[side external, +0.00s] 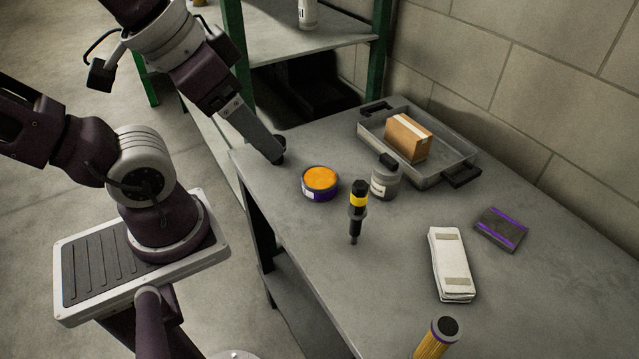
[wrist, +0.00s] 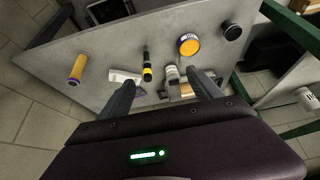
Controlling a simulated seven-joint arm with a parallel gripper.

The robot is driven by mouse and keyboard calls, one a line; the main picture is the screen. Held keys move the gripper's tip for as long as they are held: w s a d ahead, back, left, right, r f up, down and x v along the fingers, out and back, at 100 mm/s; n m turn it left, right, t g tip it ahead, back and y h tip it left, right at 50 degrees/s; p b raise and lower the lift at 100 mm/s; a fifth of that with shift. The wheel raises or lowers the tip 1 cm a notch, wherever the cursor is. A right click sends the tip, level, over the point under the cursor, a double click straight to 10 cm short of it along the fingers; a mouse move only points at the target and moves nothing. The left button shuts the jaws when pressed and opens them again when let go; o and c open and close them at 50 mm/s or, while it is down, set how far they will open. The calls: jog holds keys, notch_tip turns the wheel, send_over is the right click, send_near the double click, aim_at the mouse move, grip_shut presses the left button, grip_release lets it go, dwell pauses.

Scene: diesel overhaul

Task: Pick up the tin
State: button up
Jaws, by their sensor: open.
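The tin (side external: 320,182) is a low round can with a purple side, a pale label and an orange top. It stands upright on the grey workbench, near its left edge in the side view. In the wrist view the tin (wrist: 189,46) shows above the right finger, outside the space between the fingers. My gripper (side external: 274,157) is open and empty, pointing down to the left of the tin and apart from it. In the wrist view my gripper (wrist: 162,80) has its two fingers well apart. The side view shows the fingers nearly edge-on.
A black round object (wrist: 231,31) stands beside the tin, mostly hidden behind my finger in the side view. A black-and-yellow tool (side external: 357,208) and a grey jar (side external: 385,182) stand close right. A tray (side external: 442,172) holds a cardboard box (side external: 408,138). A white pack (side external: 450,264) lies nearer the front.

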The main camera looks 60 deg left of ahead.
jog(key=shift+o, duration=0.5)
jog(key=o, duration=0.4)
jog(key=n+g+h, duration=0.1)
jog(key=n+g, duration=0.5)
jog(key=n, duration=1.2)
send_over(320, 178)
jog(key=f, duration=1.3)
jog(key=s+f, duration=0.1)
jog(key=f, duration=0.5)
jog(key=shift+a+f, duration=0.15)
jog(key=shift+a, duration=0.2)
jog(key=f, duration=0.4)
jog(key=w+f, duration=0.1)
jog(key=f, duration=0.2)
jog(key=shift+d+f, duration=0.1)
jog(key=shift+d, duration=0.25)
